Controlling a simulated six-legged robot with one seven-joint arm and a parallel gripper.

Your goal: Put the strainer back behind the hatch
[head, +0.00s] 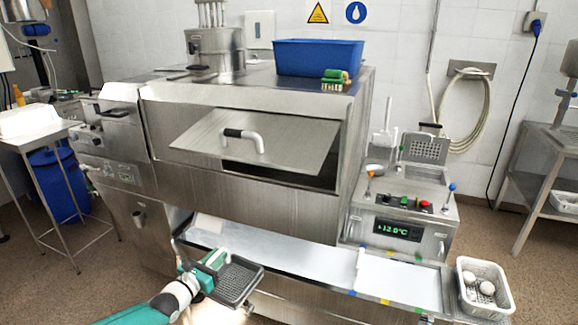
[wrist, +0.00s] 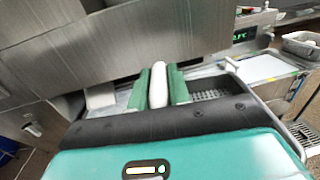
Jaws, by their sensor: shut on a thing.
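The strainer (head: 238,283) is a dark perforated basket with a pale handle, low in front of the machine in the head view. My gripper (head: 212,264) is shut on the strainer's handle and holds it near the front edge of the white shelf. In the wrist view the green fingers (wrist: 159,82) close around the white handle, and part of the strainer's mesh (wrist: 212,94) shows to the right. The hatch (head: 290,141) is a steel flap with a black and white handle. It stands tilted outward, with a dark opening showing beneath it, above the strainer.
A blue bin (head: 318,56) and a steel pot (head: 213,50) stand on the machine. To the right are a unit with a temperature display (head: 398,230) and a pale basket (head: 468,300) holding round white things. The white shelf (head: 290,262) is mostly clear.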

